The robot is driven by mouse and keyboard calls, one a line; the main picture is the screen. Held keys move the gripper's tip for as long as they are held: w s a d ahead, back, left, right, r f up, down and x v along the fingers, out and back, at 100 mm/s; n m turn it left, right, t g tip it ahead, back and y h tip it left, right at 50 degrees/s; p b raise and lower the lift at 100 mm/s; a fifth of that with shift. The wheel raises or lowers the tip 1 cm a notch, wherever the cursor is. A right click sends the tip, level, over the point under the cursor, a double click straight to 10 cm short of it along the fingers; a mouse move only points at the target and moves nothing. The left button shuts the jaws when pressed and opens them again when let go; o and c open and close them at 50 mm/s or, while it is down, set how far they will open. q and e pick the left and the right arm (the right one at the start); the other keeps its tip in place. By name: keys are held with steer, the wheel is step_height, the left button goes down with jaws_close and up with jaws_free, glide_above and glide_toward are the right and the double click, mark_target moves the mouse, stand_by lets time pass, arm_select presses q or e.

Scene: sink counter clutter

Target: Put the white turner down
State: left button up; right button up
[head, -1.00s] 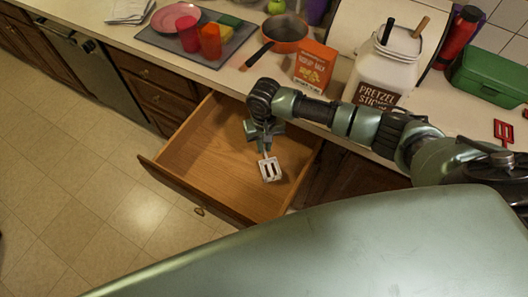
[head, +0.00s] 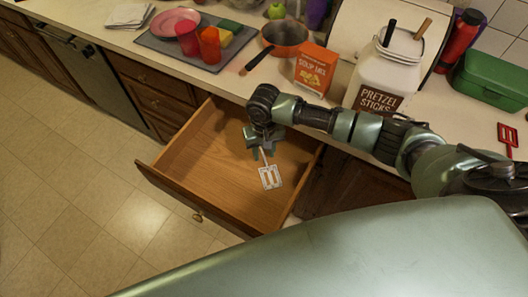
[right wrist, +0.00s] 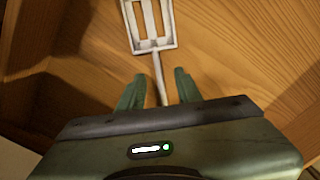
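The white turner (head: 271,178) is in the open wooden drawer, its slotted head toward the drawer's front. It also shows in the right wrist view (right wrist: 150,42), where the wood of the drawer is behind it. My right gripper (head: 262,153) is inside the drawer above the turner's handle. In the right wrist view my right gripper (right wrist: 159,88) has its two fingers spread wide. The thin handle runs between them with a gap on each side, and its far end is hidden by the gripper body. My left gripper is not in view.
The drawer (head: 172,188) has bare floor around the turner. On the counter behind are an orange soup box (head: 315,68), a pretzel jar (head: 383,75), a pan (head: 285,35) and a grey mat (head: 160,40) with dishes. A green case (head: 490,78) stands at right.

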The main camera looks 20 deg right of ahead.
mark_target(264, 156)
step_height(264, 156, up, 12)
steer(key=shift+f, duration=0.25)
stand_by(0.6)
